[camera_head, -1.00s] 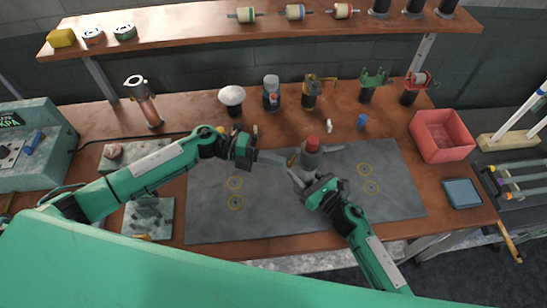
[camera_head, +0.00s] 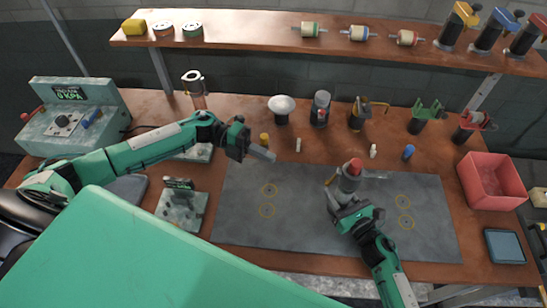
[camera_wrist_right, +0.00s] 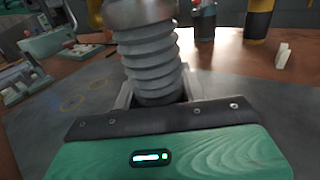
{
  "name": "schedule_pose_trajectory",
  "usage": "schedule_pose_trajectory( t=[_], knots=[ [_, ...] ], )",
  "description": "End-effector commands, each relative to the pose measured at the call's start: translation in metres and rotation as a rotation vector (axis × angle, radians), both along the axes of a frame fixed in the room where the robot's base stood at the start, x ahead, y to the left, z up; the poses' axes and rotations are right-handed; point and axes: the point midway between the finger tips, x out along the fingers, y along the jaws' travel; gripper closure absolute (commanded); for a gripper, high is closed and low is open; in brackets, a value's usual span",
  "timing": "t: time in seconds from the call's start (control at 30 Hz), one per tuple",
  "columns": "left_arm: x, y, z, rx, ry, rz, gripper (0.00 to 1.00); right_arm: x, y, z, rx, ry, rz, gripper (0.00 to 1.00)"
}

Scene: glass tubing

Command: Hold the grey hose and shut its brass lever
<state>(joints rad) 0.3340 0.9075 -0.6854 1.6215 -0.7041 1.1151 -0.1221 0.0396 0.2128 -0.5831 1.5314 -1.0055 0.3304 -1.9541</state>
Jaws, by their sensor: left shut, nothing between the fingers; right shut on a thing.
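The grey ribbed hose (camera_wrist_right: 150,65) stands roughly upright between the fingers of my right gripper, which is shut on it. In the head view the hose (camera_head: 347,184) has a red top, and my right gripper (camera_head: 345,200) grips it from the front. A small brass-coloured lever (camera_head: 330,179) shows at the hose's left side; its exact angle is too small to tell. My left gripper (camera_head: 264,154) is shut and empty, to the left of the hose and apart from it. The hose's lower end is hidden by my right gripper.
A dark mat (camera_head: 290,225) with yellow rings covers the middle of the table. Several fittings stand along the back, including a brass-topped one (camera_head: 357,118). A red bin (camera_head: 490,185) is at the right, a gauge box (camera_head: 70,125) at the left. A shelf (camera_head: 270,38) runs above.

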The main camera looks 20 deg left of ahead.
Motion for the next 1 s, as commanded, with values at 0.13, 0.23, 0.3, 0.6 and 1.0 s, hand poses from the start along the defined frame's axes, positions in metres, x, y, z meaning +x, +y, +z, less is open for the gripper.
schedule_pose_trajectory(
  t=[0.13, 0.23, 0.3, 0.6, 1.0],
  knots=[
    [0.000, 0.000, 0.000, 0.000, 0.000, 0.000, 1.00, 0.000, 0.000, 0.000, -0.001, 0.001, 0.000, 0.92],
    [0.000, 0.000, 0.000, 0.000, 0.000, 0.000, 1.00, 0.000, 0.000, 0.000, 0.000, 0.000, 0.000, 0.92],
    [0.000, 0.000, 0.000, 0.000, 0.000, 0.000, 1.00, 0.000, 0.000, 0.000, 0.000, 0.000, 0.000, 0.92],
    [-0.003, -0.011, -0.004, -0.018, -0.143, -0.005, 0.67, 0.000, 0.000, 0.000, 0.000, 0.000, 0.000, 0.92],
    [-0.015, -0.042, -0.015, -0.045, -0.825, 0.031, 0.67, 0.000, 0.000, 0.000, 0.000, 0.000, 0.000, 0.92]
  ],
)
